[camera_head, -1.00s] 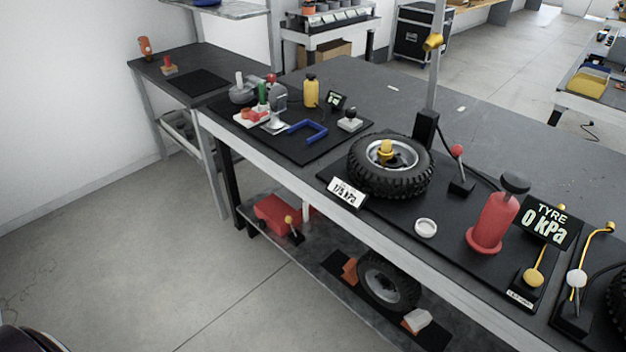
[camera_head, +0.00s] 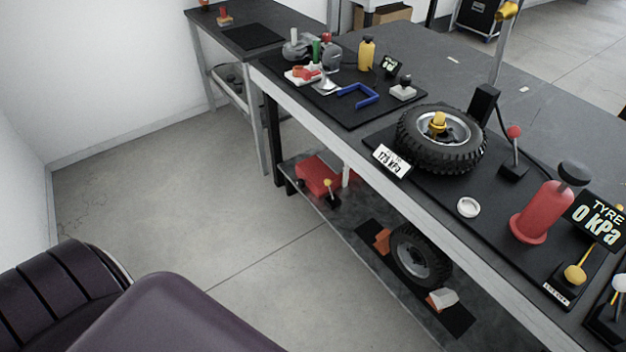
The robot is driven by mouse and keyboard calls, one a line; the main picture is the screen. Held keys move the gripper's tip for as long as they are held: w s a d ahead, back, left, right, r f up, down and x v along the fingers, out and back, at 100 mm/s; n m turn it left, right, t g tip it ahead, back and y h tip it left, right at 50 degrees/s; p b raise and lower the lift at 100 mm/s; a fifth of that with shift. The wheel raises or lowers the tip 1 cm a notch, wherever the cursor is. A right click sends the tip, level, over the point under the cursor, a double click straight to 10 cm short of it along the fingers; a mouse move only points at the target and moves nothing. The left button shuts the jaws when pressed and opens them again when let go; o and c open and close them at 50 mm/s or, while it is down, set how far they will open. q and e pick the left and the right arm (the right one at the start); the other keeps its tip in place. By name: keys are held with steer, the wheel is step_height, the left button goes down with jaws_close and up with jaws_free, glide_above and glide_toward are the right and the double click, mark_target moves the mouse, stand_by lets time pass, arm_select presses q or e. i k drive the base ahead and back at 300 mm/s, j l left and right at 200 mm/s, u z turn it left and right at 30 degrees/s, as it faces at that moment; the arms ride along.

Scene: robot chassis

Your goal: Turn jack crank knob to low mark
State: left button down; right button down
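A red jack (camera_head: 317,176) sits on the lower shelf under the long bench, at its left end. A small lever with a yellow knob (camera_head: 327,182) stands on a dark base (camera_head: 331,199) at its front right; this looks like the crank knob. No low mark can be made out at this size. Neither gripper is in view.
On the bench are a tyre (camera_head: 470,156), a "175 kPa" sign (camera_head: 391,161), a red pump (camera_head: 541,214) and a blue U-shaped handle (camera_head: 358,96). A small wheel (camera_head: 421,256) stands on the shelf. Dark purple surfaces cover the lower left. The floor (camera_head: 190,210) before the shelf is clear.

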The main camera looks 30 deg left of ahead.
mark_target(300, 183)
steer(key=i+j, duration=0.1)
steer(key=j, duration=0.6)
steer(key=i+j, duration=0.1)
steer(key=j, duration=0.55)
steer(key=i+j+z, duration=0.1)
steer(key=j, duration=0.6)
